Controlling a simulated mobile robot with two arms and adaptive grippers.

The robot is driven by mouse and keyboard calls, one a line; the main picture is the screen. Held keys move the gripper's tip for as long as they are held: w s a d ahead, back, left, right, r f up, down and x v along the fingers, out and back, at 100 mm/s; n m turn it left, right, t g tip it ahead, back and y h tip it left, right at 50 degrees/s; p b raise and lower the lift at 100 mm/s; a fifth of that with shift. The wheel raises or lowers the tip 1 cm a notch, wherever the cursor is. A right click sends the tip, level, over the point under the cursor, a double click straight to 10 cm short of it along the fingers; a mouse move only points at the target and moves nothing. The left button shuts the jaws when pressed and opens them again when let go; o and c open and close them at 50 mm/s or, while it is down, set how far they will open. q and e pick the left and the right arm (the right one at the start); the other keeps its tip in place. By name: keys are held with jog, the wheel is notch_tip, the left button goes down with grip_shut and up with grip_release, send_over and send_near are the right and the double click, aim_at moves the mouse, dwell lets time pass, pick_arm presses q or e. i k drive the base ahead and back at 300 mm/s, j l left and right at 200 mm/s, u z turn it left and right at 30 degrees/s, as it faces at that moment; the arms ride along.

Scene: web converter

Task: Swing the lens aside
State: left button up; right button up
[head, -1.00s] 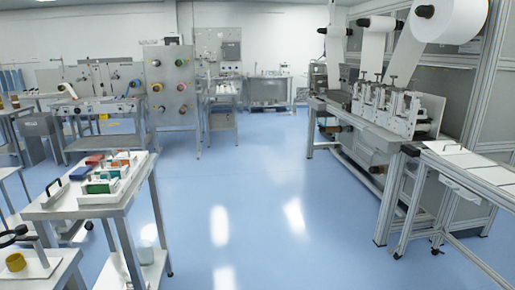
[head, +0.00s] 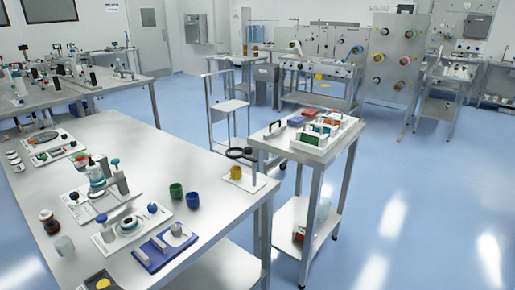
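A dark round lens ring (head: 240,153), like a magnifier, sits on a stand at the right corner of the near steel table (head: 185,128). A yellow cup (head: 236,173) stands on a pale base plate just below and beside the lens; whether the lens is directly over the cup I cannot tell. The ring's glass is too small to make out. Neither of my grippers is in view.
The near table carries a green cup (head: 176,191), a blue cup (head: 192,201), a blue-based fixture (head: 163,247) and several instruments. A trolley (head: 318,152) with coloured boxes stands right behind the lens. Blue floor (head: 410,215) is open to the right.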

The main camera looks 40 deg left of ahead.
aim_at(248, 150)
jog(key=u, duration=1.6)
